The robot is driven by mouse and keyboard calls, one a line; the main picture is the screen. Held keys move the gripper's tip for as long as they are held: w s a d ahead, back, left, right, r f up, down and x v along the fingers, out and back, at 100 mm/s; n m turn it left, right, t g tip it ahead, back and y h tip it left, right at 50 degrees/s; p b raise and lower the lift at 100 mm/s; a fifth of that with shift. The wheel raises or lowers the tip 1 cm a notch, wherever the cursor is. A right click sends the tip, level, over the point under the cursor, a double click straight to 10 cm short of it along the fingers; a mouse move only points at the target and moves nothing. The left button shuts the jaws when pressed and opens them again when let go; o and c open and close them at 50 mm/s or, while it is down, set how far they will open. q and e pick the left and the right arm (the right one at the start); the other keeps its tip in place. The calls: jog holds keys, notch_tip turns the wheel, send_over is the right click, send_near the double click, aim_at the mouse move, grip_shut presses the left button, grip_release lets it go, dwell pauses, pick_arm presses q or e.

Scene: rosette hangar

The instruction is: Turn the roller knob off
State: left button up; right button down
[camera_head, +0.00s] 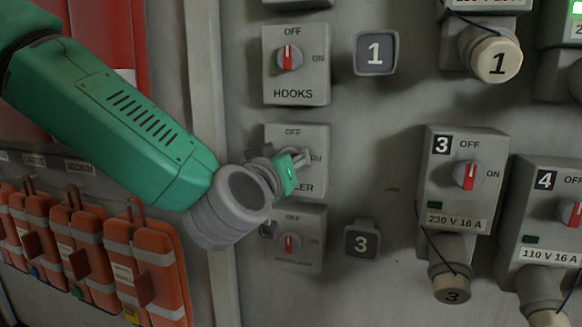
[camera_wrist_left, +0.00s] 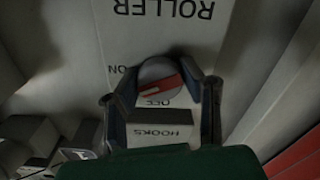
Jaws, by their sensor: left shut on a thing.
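The roller box (camera_head: 316,138) is the grey switch box in the middle of a column of three in the head view. My left gripper (camera_head: 302,160) covers its knob there. In the left wrist view, upside down, the roller knob (camera_wrist_left: 160,78) sits between the fingers of my left gripper (camera_wrist_left: 161,92), which is shut on it. Its red bar lies nearly crosswise, slightly tilted. ON is printed to the left of the knob and OFF below it in that view. My right gripper is not in view.
The hooks box (camera_head: 296,92) is just above and another knob box (camera_head: 298,262) just below. Numbered power boxes (camera_head: 430,190) stick out of the wall at right. Orange packs (camera_head: 145,262) hang at lower left. The wall between is mostly clear.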

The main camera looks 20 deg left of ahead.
pick_arm(q)
jog(key=shift+s+f+n+b, duration=0.1)
jog(key=shift+f+n+b, duration=0.35)
jog(key=shift+n, duration=0.45)
jog(key=n+b, duration=0.2)
jog(key=n, duration=0.2)
jog(key=shift+f+n, duration=0.1)
jog(key=shift+n, duration=0.2)
jog(key=n+b, duration=0.2)
jog(key=n, duration=0.1)
jog(key=shift+d, duration=0.1)
jog(key=shift+n+b, duration=0.95)
jog(key=shift+n, duration=0.55)
jog(key=o, duration=1)
jog(key=shift+o, duration=0.8)
jog(key=shift+r, duration=0.3)
